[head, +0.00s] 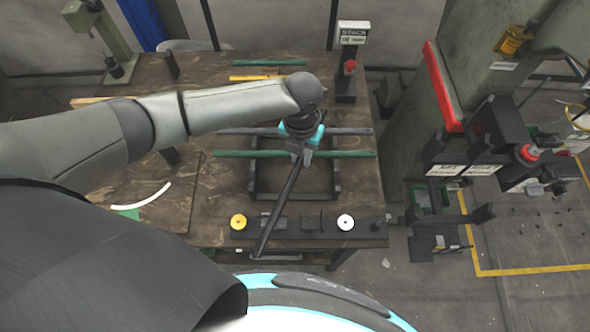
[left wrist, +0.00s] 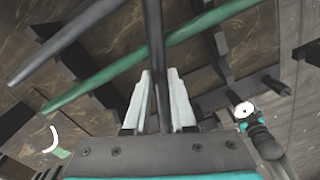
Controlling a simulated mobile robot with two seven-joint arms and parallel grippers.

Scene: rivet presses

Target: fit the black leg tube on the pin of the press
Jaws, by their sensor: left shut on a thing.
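My left gripper (head: 301,154) is shut on a black leg tube (head: 279,208), above the rack on the table. The tube hangs tilted, its lower end towards the table's front edge in the head view. In the left wrist view the black tube (left wrist: 155,55) runs between the two pale fingers (left wrist: 158,105). The press (head: 480,75) stands at the right, a grey-green machine with a red strip and a dark head (head: 497,130). I cannot make out its pin clearly. My right gripper is not in the head view.
A green tube (head: 235,154) and a dark tube (head: 350,131) lie across the black rack (head: 335,182). A dark strip with a yellow disc (head: 238,222) and a white disc (head: 345,221) lies at the front. A button post (head: 349,65) stands at the back right. A gap separates table and press.

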